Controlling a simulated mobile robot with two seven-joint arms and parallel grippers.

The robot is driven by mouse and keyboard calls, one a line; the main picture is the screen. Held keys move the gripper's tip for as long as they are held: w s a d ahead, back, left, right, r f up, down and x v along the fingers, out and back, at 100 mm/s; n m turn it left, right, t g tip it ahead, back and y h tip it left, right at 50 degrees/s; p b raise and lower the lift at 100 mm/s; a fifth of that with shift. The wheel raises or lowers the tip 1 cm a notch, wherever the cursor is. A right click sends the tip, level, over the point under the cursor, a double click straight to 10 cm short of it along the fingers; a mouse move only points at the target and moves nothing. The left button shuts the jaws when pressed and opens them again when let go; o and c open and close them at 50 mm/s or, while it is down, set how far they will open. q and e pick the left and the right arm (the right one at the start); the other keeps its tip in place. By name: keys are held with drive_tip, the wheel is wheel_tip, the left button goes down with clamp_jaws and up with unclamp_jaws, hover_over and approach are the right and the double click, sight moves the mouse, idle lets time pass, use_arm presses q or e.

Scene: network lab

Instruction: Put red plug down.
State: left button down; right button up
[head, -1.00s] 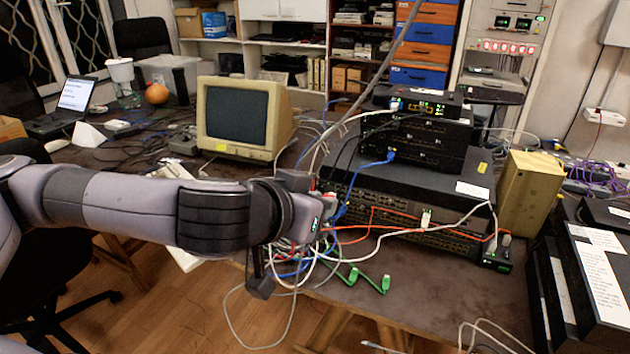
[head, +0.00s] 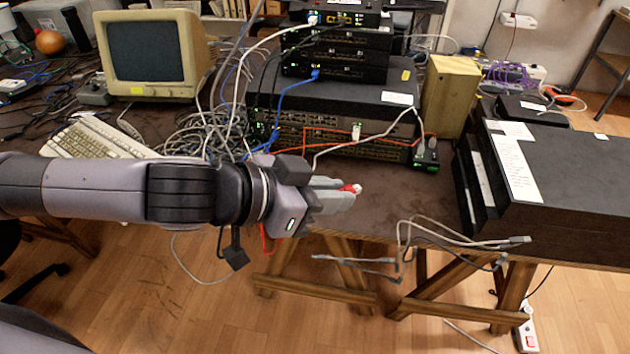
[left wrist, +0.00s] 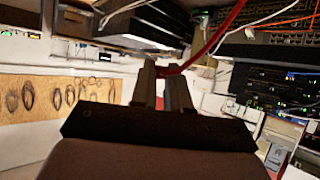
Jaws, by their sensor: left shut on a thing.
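My left gripper (head: 342,197) reaches in from the left, over the front edge of the dark table (head: 400,195). It is shut on the red plug (head: 351,188), which shows as a small red and white bit at the fingertips. Most of the plug is hidden by the fingers. In the left wrist view, the two fingers (left wrist: 163,82) are close together, with a red cable (left wrist: 208,48) running from their tips toward the top. I cannot tell whether the plug touches the table. My right gripper is not in view.
Stacked network gear (head: 330,105) stands behind the gripper, with a tangle of cables (head: 205,135) at its left. A gold box (head: 448,95) and dark stacked units (head: 560,185) are at the right. Loose grey cables (head: 450,235) hang at the front edge. Bare tabletop lies right of the gripper.

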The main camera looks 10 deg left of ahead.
use_arm(q)
drive_tip(key=w+d+r+n+t+y, duration=0.2)
drive_tip(key=d+r+n+t+y, duration=0.2)
drive_tip(key=n+y, duration=0.5)
drive_tip(key=shift+w+d+r+n+t, duration=0.35)
drive_tip(key=shift+r+n, duration=0.25)
drive_tip(key=shift+r, duration=0.75)
drive_tip(key=shift+w+a, duration=0.1)
drive_tip(key=w+a, duration=0.1)
drive_tip(key=a, duration=0.9)
drive_tip(key=w+a, duration=0.2)
drive_tip(key=a, duration=0.9)
drive_tip(key=shift+w+a, duration=0.15)
drive_tip(key=shift+w, duration=0.15)
